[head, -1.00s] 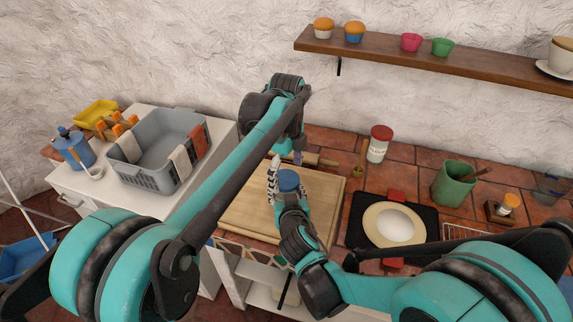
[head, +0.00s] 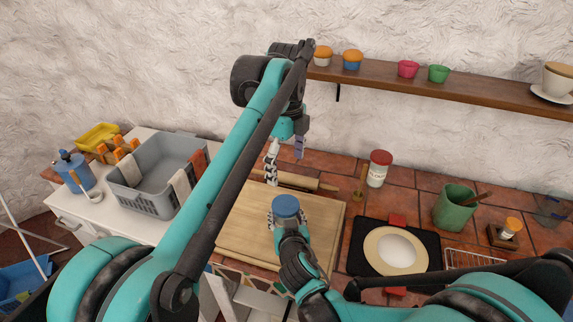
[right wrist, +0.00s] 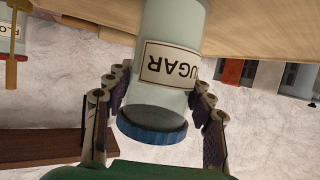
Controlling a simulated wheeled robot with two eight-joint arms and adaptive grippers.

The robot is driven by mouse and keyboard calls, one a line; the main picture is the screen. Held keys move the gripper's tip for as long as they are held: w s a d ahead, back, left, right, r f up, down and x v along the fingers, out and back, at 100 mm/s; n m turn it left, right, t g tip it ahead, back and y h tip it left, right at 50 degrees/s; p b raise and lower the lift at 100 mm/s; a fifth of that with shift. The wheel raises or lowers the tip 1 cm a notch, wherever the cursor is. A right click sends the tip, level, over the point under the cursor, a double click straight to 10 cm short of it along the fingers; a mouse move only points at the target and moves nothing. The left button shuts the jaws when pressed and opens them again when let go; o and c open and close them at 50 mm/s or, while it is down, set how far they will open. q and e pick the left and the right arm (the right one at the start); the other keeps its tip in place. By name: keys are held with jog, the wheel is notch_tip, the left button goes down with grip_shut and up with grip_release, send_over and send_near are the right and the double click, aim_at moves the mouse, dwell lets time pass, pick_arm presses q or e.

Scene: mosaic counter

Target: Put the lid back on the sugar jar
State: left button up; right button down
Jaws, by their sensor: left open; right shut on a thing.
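The sugar jar (right wrist: 176,55) has a pale body and a SUGAR label, and appears upside down in the right wrist view. Its blue lid (right wrist: 152,127) sits on its mouth end there. In the head view the lid (head: 286,206) shows from above, and the jar under it is mostly hidden. My right gripper (right wrist: 160,78) is shut on the jar's body, its fingers on both sides of the label. My left gripper (head: 286,157) is open and empty, above and behind the lid and apart from it.
A wooden board (head: 245,225) with a rolling pin (head: 310,183) behind it lies beneath my grippers. A red-lidded jar (head: 378,170), a plate (head: 380,250) and a green pot (head: 455,206) stand to the right. A grey basket (head: 150,203) is at left. A shelf (head: 420,82) runs above.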

jog(key=c, duration=0.5)
grip_release()
jog(key=shift+s, duration=0.15)
jog(key=v, duration=1.1)
jog(key=shift+s+d+r, duration=0.1)
jog(key=shift+s+r, duration=0.05)
jog(key=shift+s, duration=0.2)
pick_arm(q)
jog(key=s+a+f+n+t, duration=0.7)
jog(key=s+a+f+n, duration=1)
jog(key=n, duration=0.7)
jog(key=shift+s+a+f, duration=0.15)
jog(key=shift+s+a, duration=0.35)
jog(key=shift+s, duration=0.5)
pick_arm(e)
jog(key=s+d+f+g, duration=0.1)
jog(key=s+d+g, duration=0.1)
jog(key=d, duration=0.3)
jog(key=s+d+f+m+g+h, duration=0.1)
jog(key=s+d+g, duration=0.1)
jog(key=d, duration=0.4)
jog(key=s+d+f+g, duration=0.1)
jog(key=s+d+g, duration=0.1)
jog(key=s+d, duration=0.2)
jog(key=shift+d+h, duration=0.3)
jog(key=shift+d, duration=0.45)
